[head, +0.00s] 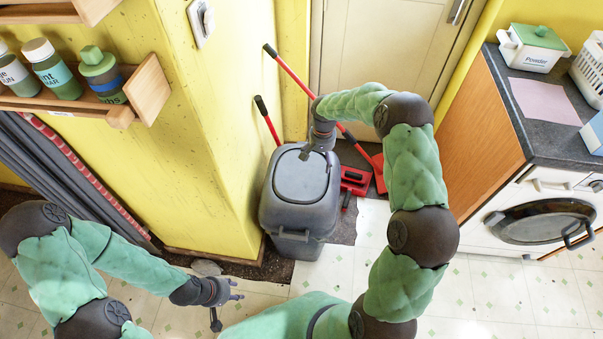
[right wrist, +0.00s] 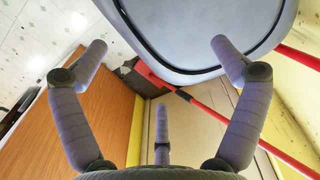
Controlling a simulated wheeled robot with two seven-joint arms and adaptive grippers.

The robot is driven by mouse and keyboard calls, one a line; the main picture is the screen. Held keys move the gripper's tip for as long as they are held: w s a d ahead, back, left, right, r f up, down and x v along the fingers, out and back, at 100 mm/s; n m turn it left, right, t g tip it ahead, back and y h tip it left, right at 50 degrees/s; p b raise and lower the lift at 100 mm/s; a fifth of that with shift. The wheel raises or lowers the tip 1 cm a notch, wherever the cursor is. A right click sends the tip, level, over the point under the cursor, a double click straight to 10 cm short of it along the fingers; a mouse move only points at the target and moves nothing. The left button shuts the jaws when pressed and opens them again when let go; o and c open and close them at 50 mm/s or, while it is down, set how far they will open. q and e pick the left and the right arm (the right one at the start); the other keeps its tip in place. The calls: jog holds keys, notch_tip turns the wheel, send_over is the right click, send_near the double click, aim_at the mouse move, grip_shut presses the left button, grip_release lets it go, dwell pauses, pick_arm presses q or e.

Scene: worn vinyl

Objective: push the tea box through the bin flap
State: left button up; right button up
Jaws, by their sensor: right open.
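The grey bin (head: 290,218) stands on the floor beside the yellow wall corner, its lid flap (head: 301,176) on top looking shut. My right gripper (head: 318,152) is just above the far edge of the lid. In the right wrist view its fingers (right wrist: 160,62) are spread with nothing between them, and the bin lid (right wrist: 200,25) fills the upper part. I cannot make out the tea box in either view. My left gripper (head: 228,306) is low at the left of the bin, fingers apart and empty.
Red-handled tools (head: 290,75) lean behind the bin, with a red dustpan (head: 354,180) beside it. A shelf of bottles (head: 55,72) is at upper left. At right, a worktop (head: 515,125) above a washing machine (head: 540,221) carries a powder tub (head: 532,47) and a cut-off blue-white box (head: 594,133).

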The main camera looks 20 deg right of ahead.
notch_tip(320, 180, up, 6)
jog(key=p, duration=0.3)
dwell(0.4)
jog(key=shift+f, duration=0.1)
dwell(0.3)
